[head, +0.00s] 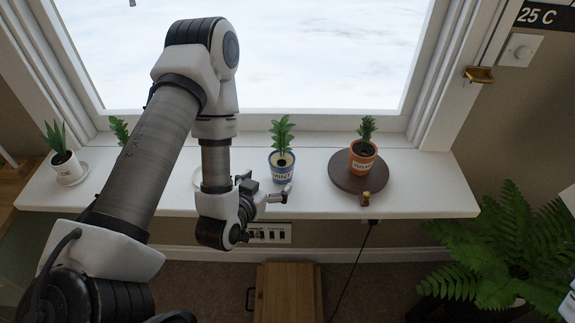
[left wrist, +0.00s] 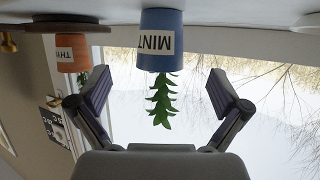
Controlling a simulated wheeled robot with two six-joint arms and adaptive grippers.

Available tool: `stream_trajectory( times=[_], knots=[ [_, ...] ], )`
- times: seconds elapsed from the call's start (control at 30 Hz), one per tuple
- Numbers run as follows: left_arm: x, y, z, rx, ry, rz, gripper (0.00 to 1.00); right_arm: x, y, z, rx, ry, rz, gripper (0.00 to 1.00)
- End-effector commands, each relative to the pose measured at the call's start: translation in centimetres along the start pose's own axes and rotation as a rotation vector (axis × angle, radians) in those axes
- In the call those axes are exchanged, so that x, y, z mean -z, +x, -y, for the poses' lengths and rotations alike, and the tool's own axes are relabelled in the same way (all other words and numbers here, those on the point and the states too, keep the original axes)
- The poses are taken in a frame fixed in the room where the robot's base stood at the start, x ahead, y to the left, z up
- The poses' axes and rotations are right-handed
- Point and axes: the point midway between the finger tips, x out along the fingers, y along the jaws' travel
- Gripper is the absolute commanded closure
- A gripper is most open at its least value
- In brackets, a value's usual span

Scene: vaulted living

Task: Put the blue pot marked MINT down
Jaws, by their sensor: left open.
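The blue pot marked MINT (head: 281,172) stands upright on the white window sill, with a leafy green plant in it. It also shows upside down in the left wrist view (left wrist: 160,40), where its label reads MINT. My left gripper (head: 266,188) is open at the sill's front edge, just in front of the pot. In the left wrist view my left gripper (left wrist: 158,92) has its fingers spread wide, with the pot centred beyond them and a gap on both sides. No finger touches the pot. My right gripper is not in view.
An orange pot (head: 363,158) marked THYME stands on a round brown board (head: 344,182) to the right, with a small brass knob at its front. A white pot (head: 65,164) stands on a saucer at the far left. A window rises behind the sill (head: 420,190).

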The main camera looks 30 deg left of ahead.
Motion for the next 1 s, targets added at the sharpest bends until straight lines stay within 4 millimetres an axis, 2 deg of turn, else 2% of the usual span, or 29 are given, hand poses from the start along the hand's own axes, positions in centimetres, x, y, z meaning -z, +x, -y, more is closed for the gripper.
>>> stream_trajectory(
  times=[0.1,0.3,0.47,0.67,0.7,0.73,0.83,1.0],
  knots=[
    [1.2,0.3,0.6,0.019,-0.004,-0.070,0.00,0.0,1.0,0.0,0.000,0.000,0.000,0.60],
    [1.0,2.3,0.6,0.019,-0.004,-0.076,0.00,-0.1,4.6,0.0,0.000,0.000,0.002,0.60],
    [1.3,3.0,0.6,0.018,-0.004,-0.072,0.00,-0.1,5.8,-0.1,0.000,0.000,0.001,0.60],
    [1.1,4.6,0.4,0.017,-0.005,-0.075,0.00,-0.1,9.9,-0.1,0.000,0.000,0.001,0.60],
    [2.5,5.2,0.2,0.017,0.001,-0.072,0.00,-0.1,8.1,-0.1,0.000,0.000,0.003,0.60],
    [2.6,5.8,0.1,0.017,0.002,-0.072,0.00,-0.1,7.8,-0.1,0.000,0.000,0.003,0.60],
    [2.5,7.3,0.2,0.018,-0.002,-0.069,0.00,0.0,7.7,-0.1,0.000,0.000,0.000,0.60],
    [2.4,7.8,0.2,0.017,-0.003,-0.067,0.00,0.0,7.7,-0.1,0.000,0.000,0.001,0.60]
  ],
)
